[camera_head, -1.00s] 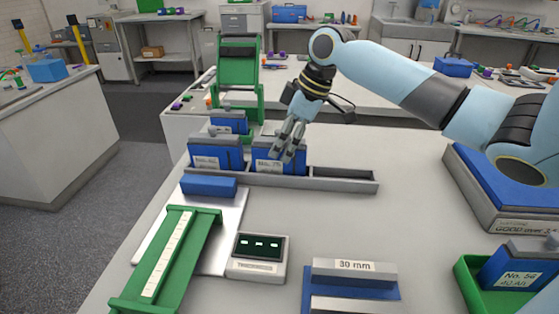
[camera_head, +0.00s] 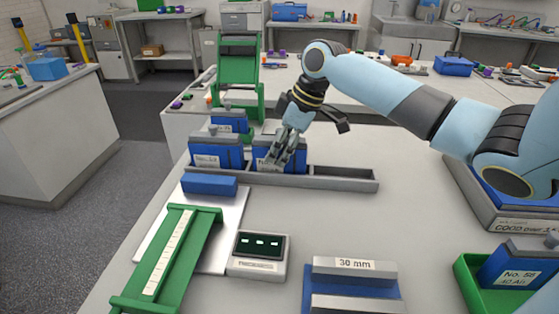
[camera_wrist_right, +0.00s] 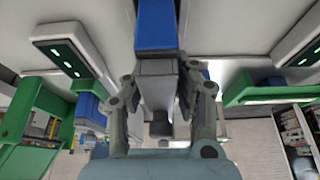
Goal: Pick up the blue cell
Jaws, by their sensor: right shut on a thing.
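Several blue cells with grey tops and white labels stand at the far side of the table. My right gripper (camera_head: 279,158) is shut on a blue cell (camera_head: 298,161) in the second place of the grey rack, and its fingers hide part of the label. In the right wrist view this cell's blue body (camera_wrist_right: 155,25) and grey top lie between the fingers (camera_wrist_right: 163,68). The cell appears to be still in the rack; I cannot tell if it is lifted. Another blue cell (camera_head: 228,155) stands to its left. My left gripper is not in view.
The grey rack (camera_head: 340,183) has free room at its right. In front are a blue block (camera_head: 209,185), a green ramp (camera_head: 190,250), a small display (camera_head: 260,252) and a 30 mm gauge (camera_head: 354,268). A green tray (camera_head: 470,285) holds another cell at the right.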

